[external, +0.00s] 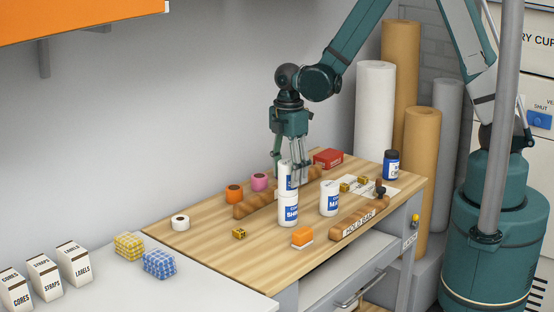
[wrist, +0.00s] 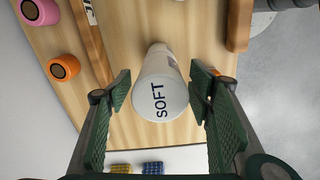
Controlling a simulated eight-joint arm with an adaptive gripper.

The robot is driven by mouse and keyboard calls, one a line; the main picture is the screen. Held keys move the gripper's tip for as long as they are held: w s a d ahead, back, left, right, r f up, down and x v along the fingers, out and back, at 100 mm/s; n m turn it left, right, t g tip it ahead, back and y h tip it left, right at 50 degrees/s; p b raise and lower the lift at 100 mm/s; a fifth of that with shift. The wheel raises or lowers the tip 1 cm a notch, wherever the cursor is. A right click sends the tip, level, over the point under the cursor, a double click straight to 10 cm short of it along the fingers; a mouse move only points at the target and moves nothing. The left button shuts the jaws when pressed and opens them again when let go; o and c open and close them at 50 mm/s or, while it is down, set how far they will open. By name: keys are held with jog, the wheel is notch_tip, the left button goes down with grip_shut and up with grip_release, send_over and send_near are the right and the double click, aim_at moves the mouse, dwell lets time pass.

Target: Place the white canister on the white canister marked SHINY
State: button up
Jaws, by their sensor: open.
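A slim white canister (external: 286,174) with a blue label stands upright on top of the white canister marked SHINY (external: 288,210). Its top, lettered SOFT (wrist: 160,97), faces the camera in the wrist view, and what is under it is hidden there. My gripper (external: 291,178) is at the height of this upper canister. In the wrist view my open gripper (wrist: 160,92) has one finger on each side of it, with a gap at both sides. Another white canister (external: 330,199), its label starting with MA, stands to the right of the stack.
Pink (external: 259,181) and orange (external: 234,193) rolls stand behind left. A dark blue jar (external: 391,165) is at right.

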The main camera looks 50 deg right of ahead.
jog(key=shift+r, duration=0.15)
jog(key=shift+r, duration=6)
jog(key=shift+s+d+r, duration=0.25)
jog(key=shift+r, duration=0.2)
jog(key=s+d+r+m+t, duration=0.3)
jog(key=s+d+r+m, duration=0.3)
jog(key=s, duration=0.4)
jog(key=s+d+r+m+t, duration=0.4)
jog(key=s+d+r+m, duration=0.3)
jog(key=s+r+m, duration=0.2)
jog(key=shift+s+d+m, duration=0.2)
jog(key=shift+s+m, duration=0.4)
jog(key=shift+s, duration=0.25)
jog(key=shift+r, duration=0.1)
